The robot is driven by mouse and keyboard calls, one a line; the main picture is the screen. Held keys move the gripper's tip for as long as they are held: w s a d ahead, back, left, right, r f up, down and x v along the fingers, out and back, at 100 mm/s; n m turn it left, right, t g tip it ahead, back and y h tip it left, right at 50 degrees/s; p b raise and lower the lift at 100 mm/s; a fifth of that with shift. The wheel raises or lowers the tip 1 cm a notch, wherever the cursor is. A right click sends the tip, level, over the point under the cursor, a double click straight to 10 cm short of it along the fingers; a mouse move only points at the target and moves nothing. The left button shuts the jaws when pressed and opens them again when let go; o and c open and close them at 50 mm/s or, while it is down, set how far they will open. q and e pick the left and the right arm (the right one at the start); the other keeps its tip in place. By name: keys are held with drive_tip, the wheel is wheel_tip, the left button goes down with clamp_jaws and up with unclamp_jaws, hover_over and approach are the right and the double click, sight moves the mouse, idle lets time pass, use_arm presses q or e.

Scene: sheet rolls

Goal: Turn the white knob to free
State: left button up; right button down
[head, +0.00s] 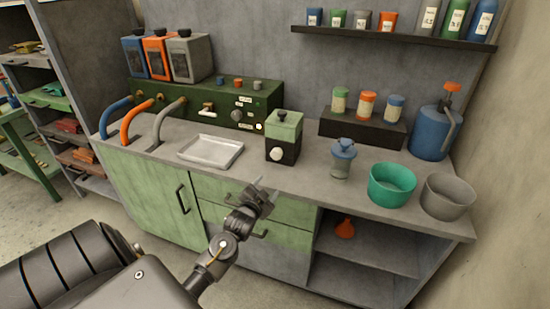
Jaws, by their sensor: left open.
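The label words are too small to read. Another white round knob (277,154) is on the black lower front of a small green-topped box (284,130) on the counter. I cannot tell which white knob the task names. My left gripper (265,186) is open and empty, in front of the counter's front edge and below the box, apart from both knobs. My right gripper is not in view.
A metal tray (211,150) lies left of the box. A blue-topped jar (342,158), green bowl (391,183) and grey bowl (447,196) stand to the right. Blue, orange and grey hoses (137,124) curve down at the left. The cabinet handle (182,199) juts out.

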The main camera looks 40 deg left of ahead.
use_arm(q)
drive_tip(key=t, duration=0.1)
approach(275, 156)
drive_tip(key=shift+y, duration=0.3)
drive_tip(key=x, duration=0.4)
drive_tip(key=p+x, duration=0.1)
drive_tip(key=x, duration=0.4)
drive_tip(key=shift+w+d+f, duration=0.1)
drive_tip(key=shift+w+d, duration=0.05)
drive_tip(key=shift+w, duration=0.15)
drive_tip(key=c, duration=1)
drive_tip(key=shift+o, duration=0.2)
